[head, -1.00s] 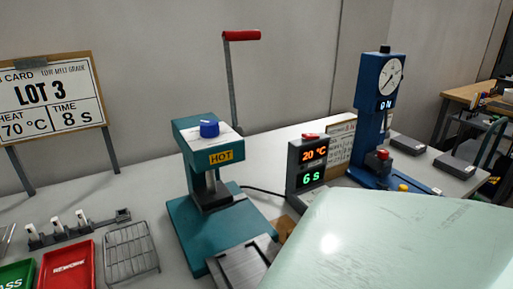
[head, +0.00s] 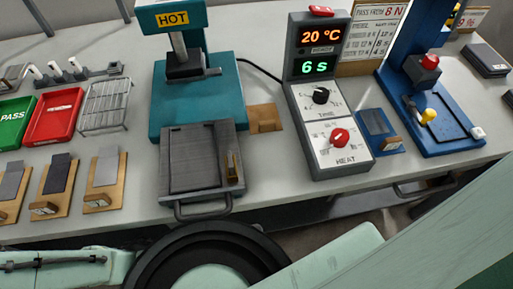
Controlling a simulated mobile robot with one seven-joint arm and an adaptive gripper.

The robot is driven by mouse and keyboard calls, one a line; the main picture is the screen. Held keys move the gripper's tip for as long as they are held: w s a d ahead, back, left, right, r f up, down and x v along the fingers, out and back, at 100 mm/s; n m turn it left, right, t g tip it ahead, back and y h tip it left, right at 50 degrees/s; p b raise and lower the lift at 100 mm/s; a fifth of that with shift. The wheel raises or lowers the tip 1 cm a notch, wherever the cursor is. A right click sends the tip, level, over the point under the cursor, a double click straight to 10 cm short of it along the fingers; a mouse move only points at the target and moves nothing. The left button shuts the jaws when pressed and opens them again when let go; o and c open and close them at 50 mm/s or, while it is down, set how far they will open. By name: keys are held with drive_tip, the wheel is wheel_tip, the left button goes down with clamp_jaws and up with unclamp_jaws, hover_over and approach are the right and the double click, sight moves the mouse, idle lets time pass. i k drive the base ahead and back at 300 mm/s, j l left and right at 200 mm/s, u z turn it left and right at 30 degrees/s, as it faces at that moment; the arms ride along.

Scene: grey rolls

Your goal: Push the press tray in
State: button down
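The grey press tray (head: 188,172) sticks out toward me from the front of the teal hot press (head: 192,106), over the front part of the table. Its flat bed holds a ridged grey sheet or plate, and a small brass-coloured piece (head: 233,170) stands at its right side. A grey loop handle (head: 203,211) is at the tray's near edge, by the table's front edge. The press head is raised above its base. My gripper is not in view; only mint-green arm links and a black joint ring of mine show along the bottom and right, below the handle.
A control box (head: 327,108) reading 20 °C and 6 s stands right of the press. Farther right is a blue tester (head: 440,135). Left are a wire rack (head: 106,108), red tray (head: 38,136), green tray (head: 13,108) and several wooden-backed samples (head: 105,195). Bare table lies around the tray.

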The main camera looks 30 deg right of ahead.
sight(193, 165)
drive_tip(key=k+l, duration=0.5)
drive_tip(key=k+l+u, duration=0.1)
drive_tip(key=k+l, duration=0.4)
drive_tip(key=k, duration=0.15)
